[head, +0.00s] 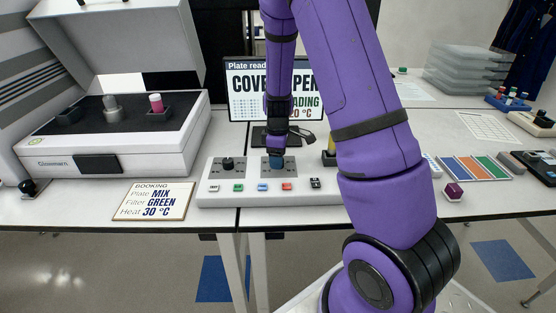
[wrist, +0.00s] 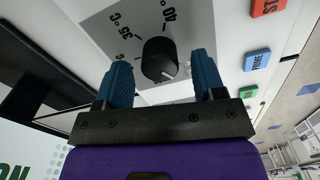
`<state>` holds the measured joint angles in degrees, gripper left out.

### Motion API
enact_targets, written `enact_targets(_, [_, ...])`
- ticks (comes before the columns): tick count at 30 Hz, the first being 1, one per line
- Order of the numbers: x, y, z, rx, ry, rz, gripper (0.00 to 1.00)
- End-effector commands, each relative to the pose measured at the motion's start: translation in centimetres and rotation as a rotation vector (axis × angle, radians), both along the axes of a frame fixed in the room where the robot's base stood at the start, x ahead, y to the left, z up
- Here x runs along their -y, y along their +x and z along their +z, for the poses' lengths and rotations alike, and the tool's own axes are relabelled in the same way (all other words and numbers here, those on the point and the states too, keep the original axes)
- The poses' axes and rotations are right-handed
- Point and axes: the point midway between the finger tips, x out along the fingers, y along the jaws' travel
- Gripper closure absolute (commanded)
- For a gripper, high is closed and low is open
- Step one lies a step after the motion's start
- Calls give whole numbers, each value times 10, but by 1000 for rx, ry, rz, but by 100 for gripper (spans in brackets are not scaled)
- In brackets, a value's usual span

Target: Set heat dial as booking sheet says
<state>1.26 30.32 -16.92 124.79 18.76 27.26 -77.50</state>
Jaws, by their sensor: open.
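The booking sheet (head: 154,200) lies at the table's front and reads Plate MIX, Filter GREEN, Heat 30 °C. My gripper (head: 277,160) points down over the right dial plate of the white control panel (head: 225,199), hiding its dial in the head view. In the wrist view the black heat dial (wrist: 159,59) sits between the open blue fingertips, with a visible gap on both sides. Labels 35 °C and 40 show around it; another °C label is partly hidden by the left finger. The dial's white pointer mark faces lower right, away from these labels.
A second black dial (head: 228,163) stands at the panel's left, above a row of coloured buttons including a blue one (wrist: 257,60). A screen (head: 245,95) stands behind. An open-lidded machine (head: 110,150) is at left. Colour strips (head: 475,168) lie at right.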

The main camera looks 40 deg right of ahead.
Motion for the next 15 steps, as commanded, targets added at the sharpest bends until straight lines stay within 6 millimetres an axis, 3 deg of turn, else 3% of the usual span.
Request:
enact_targets(6, [0,0,-12,-1,-1,-1,37])
enact_targets(14, [0,0,-13,0,0,-1,37])
enact_targets(15, [0,0,-13,0,0,-1,46])
